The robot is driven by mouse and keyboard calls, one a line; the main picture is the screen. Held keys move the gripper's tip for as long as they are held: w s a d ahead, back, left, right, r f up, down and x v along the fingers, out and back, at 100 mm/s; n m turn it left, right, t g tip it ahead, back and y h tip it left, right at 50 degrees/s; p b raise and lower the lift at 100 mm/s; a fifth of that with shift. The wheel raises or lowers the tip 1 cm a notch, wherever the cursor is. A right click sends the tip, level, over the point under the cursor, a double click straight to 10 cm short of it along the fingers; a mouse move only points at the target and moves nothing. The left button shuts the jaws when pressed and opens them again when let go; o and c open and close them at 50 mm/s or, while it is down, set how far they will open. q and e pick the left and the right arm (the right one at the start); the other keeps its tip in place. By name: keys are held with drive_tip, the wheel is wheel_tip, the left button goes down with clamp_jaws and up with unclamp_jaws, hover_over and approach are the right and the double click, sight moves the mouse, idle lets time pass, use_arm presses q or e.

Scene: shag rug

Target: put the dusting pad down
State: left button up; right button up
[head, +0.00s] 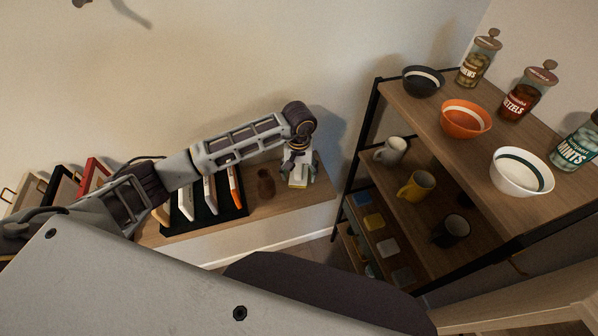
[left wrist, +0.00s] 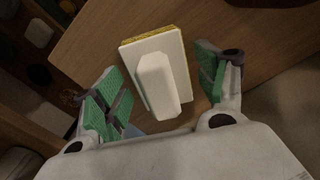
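The dusting pad (left wrist: 180,62) is a white block with a raised white handle and a yellow layer along its far edge. In the left wrist view it lies between the green-padded fingers of my left gripper (left wrist: 160,88), with gaps on both sides of its handle. The gripper is open. In the head view my left gripper (head: 299,170) points down over the right end of the wooden bench (head: 320,190). The pad appears to rest on the wood; its underside is hidden. My right gripper is not in view.
A small brown vase (head: 265,184) stands just left of the gripper. A dark rack (head: 222,208) with upright panels is further left. A shelf unit (head: 437,115) with bowls, jars and mugs stands at right. Lower shelves hold several coloured pads.

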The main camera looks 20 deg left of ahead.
sight(299, 168)
use_arm(q)
drive_tip(key=shift+r, duration=0.2)
idle(0.4)
wheel_tip(299, 168, up, 11)
drive_tip(key=shift+f+b, duration=0.15)
drive_tip(key=shift+b, duration=1.05)
drive_tip(key=shift+r, duration=0.6)
drive_tip(key=shift+s, duration=0.15)
